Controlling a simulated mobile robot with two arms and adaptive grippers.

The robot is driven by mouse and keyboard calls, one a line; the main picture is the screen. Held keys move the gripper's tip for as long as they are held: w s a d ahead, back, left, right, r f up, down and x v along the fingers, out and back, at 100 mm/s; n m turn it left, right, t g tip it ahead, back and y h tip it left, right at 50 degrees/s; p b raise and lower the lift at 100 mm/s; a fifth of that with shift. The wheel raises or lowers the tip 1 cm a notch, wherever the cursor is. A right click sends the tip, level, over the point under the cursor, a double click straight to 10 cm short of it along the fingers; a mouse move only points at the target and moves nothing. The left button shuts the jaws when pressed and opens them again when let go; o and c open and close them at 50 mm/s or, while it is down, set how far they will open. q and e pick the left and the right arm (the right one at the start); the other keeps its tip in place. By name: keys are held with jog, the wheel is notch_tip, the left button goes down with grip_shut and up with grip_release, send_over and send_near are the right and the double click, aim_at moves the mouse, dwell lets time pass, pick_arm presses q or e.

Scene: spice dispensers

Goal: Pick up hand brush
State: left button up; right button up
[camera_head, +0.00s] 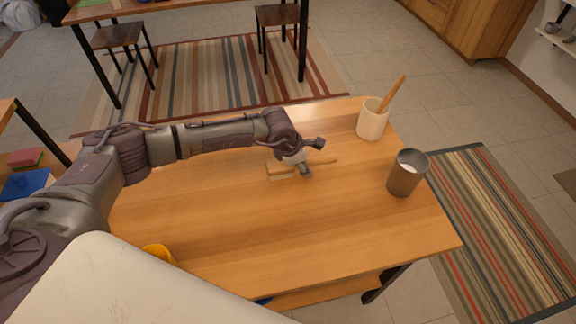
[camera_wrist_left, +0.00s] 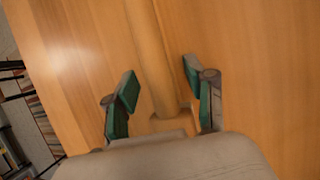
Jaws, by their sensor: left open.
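The hand brush (camera_head: 280,171) lies on the wooden table (camera_head: 230,235). Its pale head is to the left and its thin wooden handle points right, partly hidden by my gripper. My left gripper (camera_head: 312,157) is over the brush, with a finger on each side of it. In the left wrist view the brush handle (camera_wrist_left: 151,50) runs between the open green-padded fingers (camera_wrist_left: 160,85), with a visible gap on both sides. My right gripper is in neither view.
A cream cup (camera_head: 371,123) with a wooden utensil (camera_head: 393,93) stands at the table's back right. A grey metal cup (camera_head: 404,177) stands near the right edge. A yellow object (camera_head: 158,252) is at the front left. The table's middle front is clear.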

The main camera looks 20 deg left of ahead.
pick_arm(q)
jog(key=c, duration=0.3)
grip_shut()
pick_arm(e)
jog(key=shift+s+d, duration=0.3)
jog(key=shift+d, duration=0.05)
pick_arm(q)
jog(key=shift+r, duration=0.1)
